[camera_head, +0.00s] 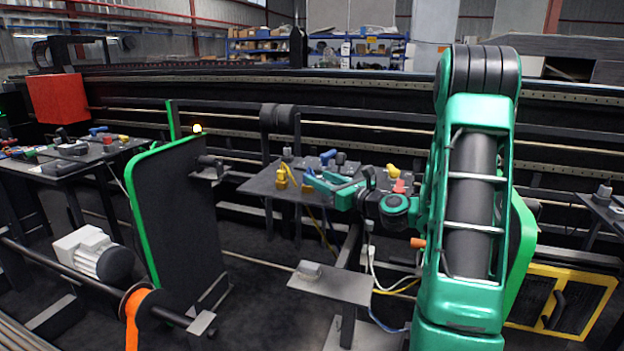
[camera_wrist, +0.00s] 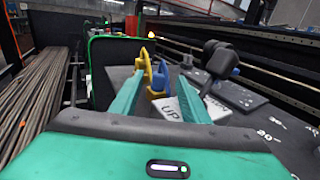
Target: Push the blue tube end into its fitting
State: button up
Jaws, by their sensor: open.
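My gripper (camera_head: 313,180) reaches left over the middle table in the head view, its green fingers spread. In the wrist view my gripper (camera_wrist: 159,80) is open, with a blue piece (camera_wrist: 160,77) showing between and beyond the fingertips. I cannot tell whether this piece is the blue tube end or its fitting, or whether a finger touches it. A yellow piece (camera_wrist: 146,63) stands just left of it. In the head view a blue part (camera_head: 328,156) lies on the table behind my gripper. No tube can be made out clearly joined to a blue part.
The middle table (camera_head: 258,184) also bears a yellow fitting (camera_head: 282,176) and a red part (camera_head: 399,186). In the wrist view a grey block marked UP (camera_wrist: 181,108) and a black knob (camera_wrist: 221,62) sit close on the right. A green-edged black panel (camera_head: 178,215) stands left.

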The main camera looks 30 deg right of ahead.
jog(key=s, duration=0.4)
jog(key=s+d, duration=0.1)
jog(key=s, duration=0.1)
jog(key=shift+s+r, duration=0.1)
jog(key=shift+s, duration=0.1)
dwell(0.5)
